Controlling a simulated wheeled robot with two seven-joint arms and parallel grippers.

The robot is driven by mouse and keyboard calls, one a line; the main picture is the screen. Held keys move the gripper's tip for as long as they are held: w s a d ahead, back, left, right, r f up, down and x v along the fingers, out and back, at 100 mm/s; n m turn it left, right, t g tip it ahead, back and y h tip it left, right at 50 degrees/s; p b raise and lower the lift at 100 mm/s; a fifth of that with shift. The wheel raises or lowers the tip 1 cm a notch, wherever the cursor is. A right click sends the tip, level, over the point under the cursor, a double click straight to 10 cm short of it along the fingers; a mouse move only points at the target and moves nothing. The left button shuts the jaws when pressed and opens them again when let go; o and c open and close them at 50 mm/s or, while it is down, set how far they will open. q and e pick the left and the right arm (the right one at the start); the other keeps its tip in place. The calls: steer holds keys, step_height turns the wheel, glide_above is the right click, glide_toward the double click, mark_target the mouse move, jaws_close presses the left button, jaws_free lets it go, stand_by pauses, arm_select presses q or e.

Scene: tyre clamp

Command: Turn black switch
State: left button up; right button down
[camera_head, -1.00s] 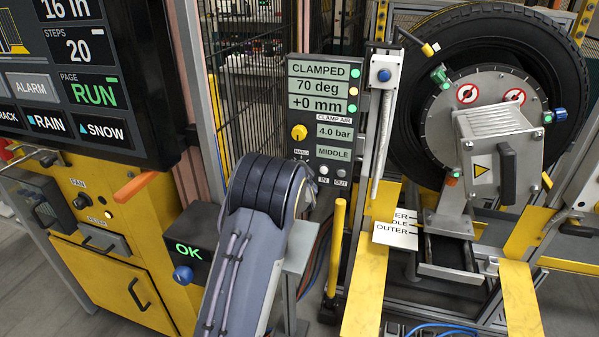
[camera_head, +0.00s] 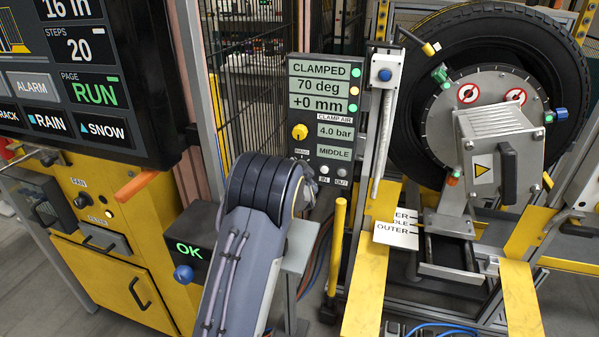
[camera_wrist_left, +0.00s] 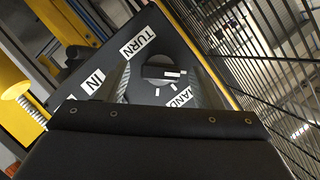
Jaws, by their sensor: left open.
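The black switch (camera_wrist_left: 157,66) is a round knob with white marks on a dark panel in the left wrist view, with labels around it, among them TURN, IN and one partly covered that ends in AND. My left gripper (camera_wrist_left: 159,78) is open, with one grey finger on each side of the switch. I cannot tell whether the fingers touch it. My right gripper is not in view.
The status panel (camera_head: 318,112) reads CLAMPED, 70 deg, +0 mm and MIDDLE, with a yellow knob (camera_head: 299,132). A tyre (camera_head: 408,105) with a metal clamp head stands at the right. A yellow cabinet (camera_head: 95,285) and large screen stand at the left. A yellow post (camera_head: 337,245) rises right of my arm.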

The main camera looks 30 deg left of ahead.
arm_select(q)
steer(key=p+v, duration=0.1)
steer(key=v, duration=0.6)
steer(key=shift+s+d, duration=0.15)
steer(key=shift+s, duration=0.2)
steer(key=shift+r, duration=0.1)
